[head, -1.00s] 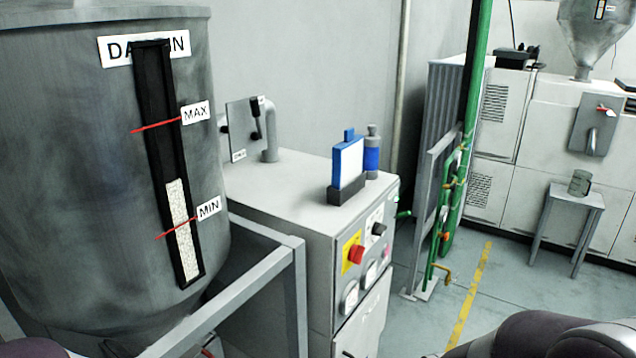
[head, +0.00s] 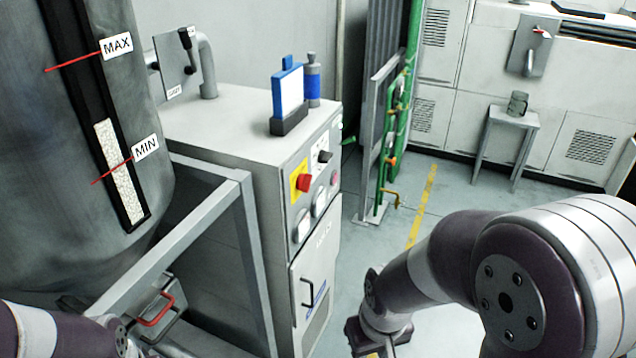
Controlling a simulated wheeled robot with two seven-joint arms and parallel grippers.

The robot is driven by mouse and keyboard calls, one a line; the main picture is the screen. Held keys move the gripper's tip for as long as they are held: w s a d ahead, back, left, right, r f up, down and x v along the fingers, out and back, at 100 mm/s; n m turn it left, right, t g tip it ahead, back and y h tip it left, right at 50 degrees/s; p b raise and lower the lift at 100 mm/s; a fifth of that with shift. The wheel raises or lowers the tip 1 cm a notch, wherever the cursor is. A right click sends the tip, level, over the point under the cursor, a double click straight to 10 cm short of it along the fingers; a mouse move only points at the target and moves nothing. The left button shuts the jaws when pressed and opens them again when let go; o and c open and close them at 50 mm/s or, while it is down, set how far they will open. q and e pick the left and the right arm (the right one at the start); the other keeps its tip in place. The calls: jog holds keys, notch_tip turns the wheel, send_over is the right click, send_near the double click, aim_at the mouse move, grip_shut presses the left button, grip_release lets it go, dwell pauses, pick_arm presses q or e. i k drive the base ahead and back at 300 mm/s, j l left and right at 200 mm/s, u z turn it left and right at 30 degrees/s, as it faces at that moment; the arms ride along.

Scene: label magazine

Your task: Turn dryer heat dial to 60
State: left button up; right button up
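The dryer cabinet (head: 210,130) is a white box left of centre. Its narrow control panel carries a black knob (head: 324,157), which looks like the heat dial. Its scale and pointer are too small to read. My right arm comes in from the right. Its dark end, apparently the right gripper (head: 378,338), is at the bottom edge, below and right of the panel and apart from it. Its fingers cannot be made out. My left arm shows only at the bottom left corner; its gripper is not clearly visible.
A red rotary switch (head: 303,182) on a yellow plate sits beside the knob, with round gauges (head: 303,225) below. A grey frame (head: 180,225) and hopper (head: 60,150) stand at left. A blue-framed sign (head: 288,95) and bottle (head: 313,80) stand on the cabinet. Green pipes (head: 405,100) rise behind.

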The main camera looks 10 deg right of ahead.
aim_at(324, 156)
jog(key=i+l+u, duration=0.1)
jog(key=l, duration=0.35)
jog(key=i+l, duration=0.25)
jog(key=l, duration=0.2)
jog(key=i+l+u, duration=0.15)
jog(key=l, duration=0.3)
jog(key=i+l+u, duration=0.1)
jog(key=l, duration=0.35)
jog(key=i+l, duration=0.15)
jog(key=l, duration=0.35)
jog(key=i+l+u, duration=0.15)
jog(key=l, duration=0.35)
jog(key=l+u, duration=0.1)
jog(key=l, duration=0.35)
